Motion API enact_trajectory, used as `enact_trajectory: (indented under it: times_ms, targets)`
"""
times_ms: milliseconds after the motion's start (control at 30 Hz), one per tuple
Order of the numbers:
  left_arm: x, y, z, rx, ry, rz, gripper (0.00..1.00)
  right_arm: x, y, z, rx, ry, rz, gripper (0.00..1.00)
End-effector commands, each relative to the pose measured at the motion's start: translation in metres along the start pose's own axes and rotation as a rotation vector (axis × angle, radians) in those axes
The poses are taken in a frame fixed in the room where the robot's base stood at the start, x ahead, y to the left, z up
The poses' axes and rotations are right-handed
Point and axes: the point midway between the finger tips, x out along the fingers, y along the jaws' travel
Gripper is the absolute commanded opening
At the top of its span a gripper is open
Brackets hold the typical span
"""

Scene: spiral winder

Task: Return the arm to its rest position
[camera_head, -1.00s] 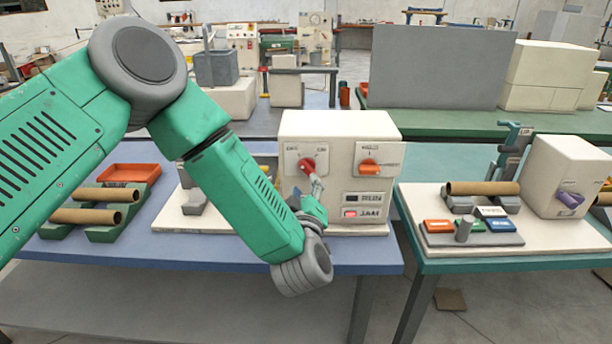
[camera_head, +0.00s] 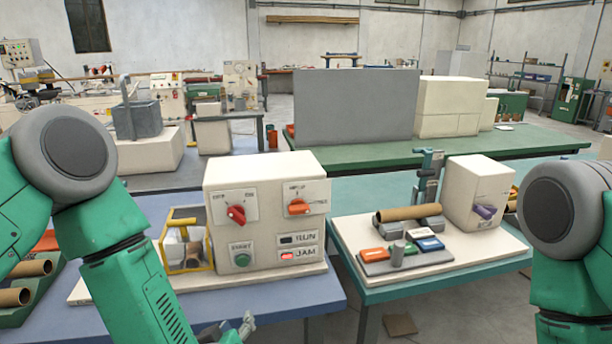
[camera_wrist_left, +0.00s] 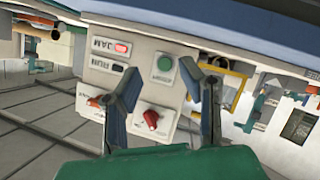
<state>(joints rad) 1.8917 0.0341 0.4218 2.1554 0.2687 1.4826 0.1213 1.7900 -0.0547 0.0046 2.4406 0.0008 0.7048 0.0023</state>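My left gripper (camera_head: 240,328) is low in front of the blue table's front edge, apart from the cream control box (camera_head: 262,172). In the left wrist view its two fingers (camera_wrist_left: 168,92) are spread with nothing between them, so it is open. The box shows upside down there, beyond the fingers. It has a red knob (camera_head: 237,214), an orange knob (camera_head: 298,207), a green button (camera_head: 242,259), a dark RUN lamp (camera_head: 287,240) and a lit red JAM lamp (camera_head: 288,256). My right arm shows at the right edge; its gripper is hidden below the frame.
A yellow-framed guard (camera_head: 186,240) stands left of the box. Cardboard tubes (camera_head: 30,268) lie at far left. The right table (camera_head: 440,286) carries another tube (camera_head: 408,212), coloured blocks (camera_head: 428,244) and a cream box with a purple knob (camera_head: 484,211). A floor gap separates the tables.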

Motion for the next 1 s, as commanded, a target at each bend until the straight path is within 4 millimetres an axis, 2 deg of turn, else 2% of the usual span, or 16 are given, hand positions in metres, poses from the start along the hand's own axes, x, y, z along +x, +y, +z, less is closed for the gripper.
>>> enact_trajectory:
  times_ms: [33, 133, 200, 333, 400, 500, 600, 667, 1000]
  targets:
    - [-0.009, -0.026, 0.034, 0.069, -0.12, -0.016, 0.34, 0.005, 0.0, 0.001, 0.0, -0.001, 0.0, 0.4]
    - [-0.037, -0.073, 0.088, 0.19, -0.352, -0.05, 0.34, 0.01, 0.0, 0.001, 0.0, -0.001, 0.0, 0.4]
    - [-0.064, -0.109, 0.119, 0.267, -0.513, -0.082, 0.34, 0.014, 0.0, 0.001, 0.0, -0.001, 0.0, 0.4]
    - [-0.119, -0.168, 0.158, 0.384, -0.78, -0.145, 0.34, 0.019, 0.0, 0.002, 0.0, -0.001, 0.0, 0.4]
    - [-0.147, -0.193, 0.169, 0.43, -0.897, -0.174, 0.34, 0.021, 0.0, 0.002, 0.0, -0.001, 0.0, 0.4]
    - [-0.178, -0.217, 0.177, 0.473, -1.017, -0.209, 0.34, 0.023, 0.0, 0.002, 0.0, -0.001, 0.0, 0.4]
    - [-0.196, -0.23, 0.179, 0.495, -1.085, -0.228, 0.34, 0.024, 0.0, 0.002, 0.0, -0.001, 0.0, 0.4]
    - [-0.201, -0.233, 0.18, 0.501, -1.104, -0.233, 0.34, 0.024, 0.0, 0.002, 0.0, -0.001, 0.0, 0.4]
    - [-0.202, -0.234, 0.18, 0.501, -1.107, -0.234, 0.34, 0.023, 0.0, 0.002, 0.0, -0.001, 0.0, 0.4]
